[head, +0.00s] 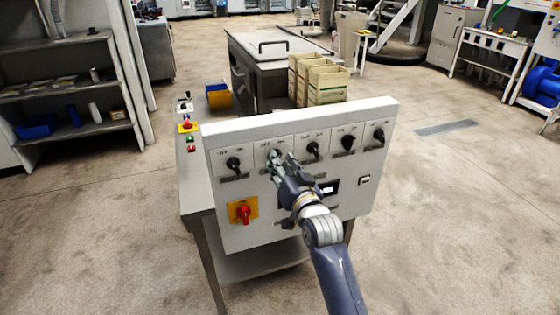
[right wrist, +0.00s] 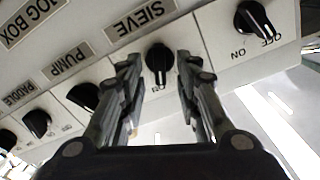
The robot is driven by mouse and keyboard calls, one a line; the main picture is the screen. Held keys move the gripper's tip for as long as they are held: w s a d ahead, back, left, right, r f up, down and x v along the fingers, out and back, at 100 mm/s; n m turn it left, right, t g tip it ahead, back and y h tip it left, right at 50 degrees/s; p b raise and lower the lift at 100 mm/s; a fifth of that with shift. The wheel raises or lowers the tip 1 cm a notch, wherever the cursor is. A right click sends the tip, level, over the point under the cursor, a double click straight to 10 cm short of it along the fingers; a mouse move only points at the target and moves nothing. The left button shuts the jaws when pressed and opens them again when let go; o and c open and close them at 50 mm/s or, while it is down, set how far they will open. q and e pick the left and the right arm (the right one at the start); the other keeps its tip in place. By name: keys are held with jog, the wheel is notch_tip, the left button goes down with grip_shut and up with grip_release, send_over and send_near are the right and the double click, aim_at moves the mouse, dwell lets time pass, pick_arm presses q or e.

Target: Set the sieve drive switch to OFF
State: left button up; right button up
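A grey control panel (head: 290,190) carries a row of black rotary switches along its upper part. My right gripper (head: 281,158) is in front of the second switch from the left and hides most of it. In the right wrist view the sieve switch (right wrist: 158,62), a black knob with a white pointer line, sits between the two fingers of my right gripper (right wrist: 158,75), beside the SIEVE label (right wrist: 140,20). The fingers are apart, one on each side of the knob; contact cannot be told. The pointer faces down in this view; its marking is partly hidden. My left gripper is not in view.
The leftmost switch (head: 235,164) and the pump switch (right wrist: 84,96) flank the sieve switch. A red knob on a yellow plate (head: 243,212) is lower left on the panel. Buttons (head: 189,127) and cartons (head: 325,85) are behind.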

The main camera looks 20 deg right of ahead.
jog(key=shift+w, duration=0.65)
grip_shut()
